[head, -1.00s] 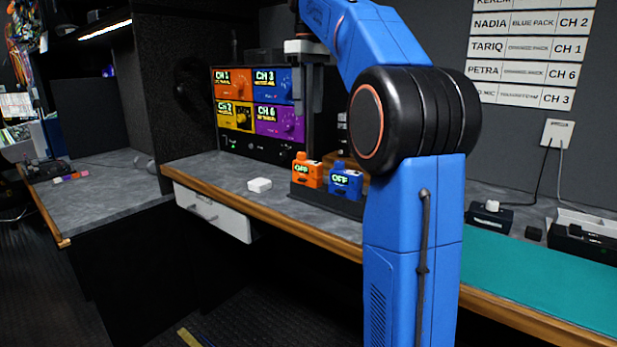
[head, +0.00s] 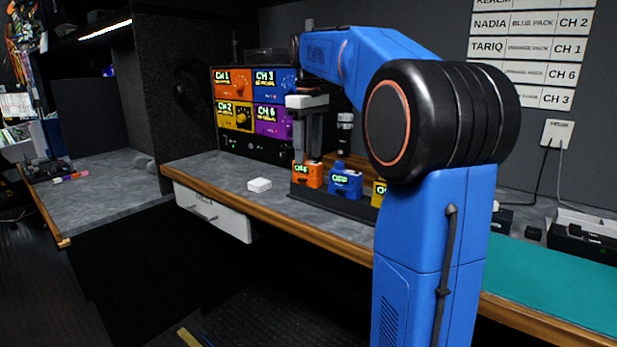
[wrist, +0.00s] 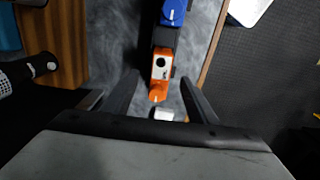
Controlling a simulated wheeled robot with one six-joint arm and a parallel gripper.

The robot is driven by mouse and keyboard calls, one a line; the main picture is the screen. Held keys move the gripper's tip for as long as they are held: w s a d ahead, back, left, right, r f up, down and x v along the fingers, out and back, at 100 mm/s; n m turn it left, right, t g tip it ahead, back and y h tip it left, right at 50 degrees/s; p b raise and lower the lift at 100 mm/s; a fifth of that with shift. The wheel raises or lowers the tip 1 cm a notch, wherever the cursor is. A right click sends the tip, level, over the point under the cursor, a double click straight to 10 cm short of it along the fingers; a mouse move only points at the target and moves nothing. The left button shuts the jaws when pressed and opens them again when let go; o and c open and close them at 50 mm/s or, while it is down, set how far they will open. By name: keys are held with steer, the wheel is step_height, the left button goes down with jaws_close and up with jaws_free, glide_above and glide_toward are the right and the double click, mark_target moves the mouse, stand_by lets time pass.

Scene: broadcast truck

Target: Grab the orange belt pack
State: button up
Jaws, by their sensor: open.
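The orange belt pack (head: 307,178) stands upright at the left end of a dark rack (head: 330,204) on the bench, its display reading OFF. My gripper (head: 306,158) points down right above it, and the fingers hide the pack's upper part in the head view. In the wrist view the orange pack (wrist: 161,68) lies ahead of and between the spread fingers of my gripper (wrist: 160,90). The jaws are open with nothing held. I cannot tell whether the fingers touch the pack.
A blue belt pack (head: 345,184) stands just right of the orange one, and a yellow pack (head: 379,194) is partly hidden by my arm. Coloured channel panels (head: 255,100) stand behind.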

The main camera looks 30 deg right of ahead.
mark_target(308, 161)
steer(key=shift+w+f, duration=0.2)
steer(key=shift+f, duration=2.05)
steer(key=c, duration=1.3)
